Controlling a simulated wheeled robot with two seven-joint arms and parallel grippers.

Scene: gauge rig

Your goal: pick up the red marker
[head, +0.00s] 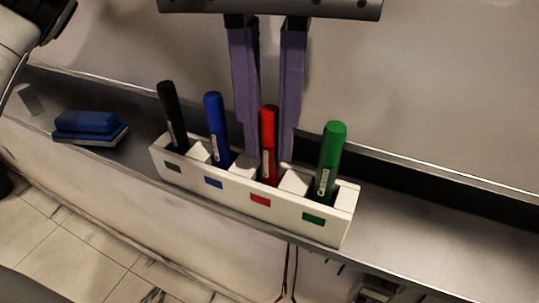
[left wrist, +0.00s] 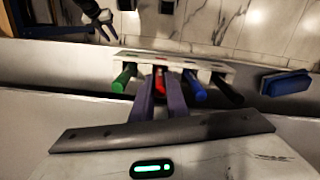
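The red marker (head: 268,145) stands upright, cap up, in its slot of the white holder (head: 232,203), above a red square. My left gripper (head: 267,158) reaches down from the top of the head view. Its two purple fingers are on either side of the red marker, very close to it. I cannot tell whether they touch it. In the left wrist view the red marker (left wrist: 159,80) shows between the fingertips (left wrist: 159,83). The marker's lower end is hidden in the holder.
The holder also carries a black marker (head: 172,115), a blue marker (head: 216,130) and a green marker (head: 329,162). The blue one and the green one flank the red. A blue eraser (head: 87,125) lies left on the narrow ledge (head: 420,238). The ledge is clear right of the holder.

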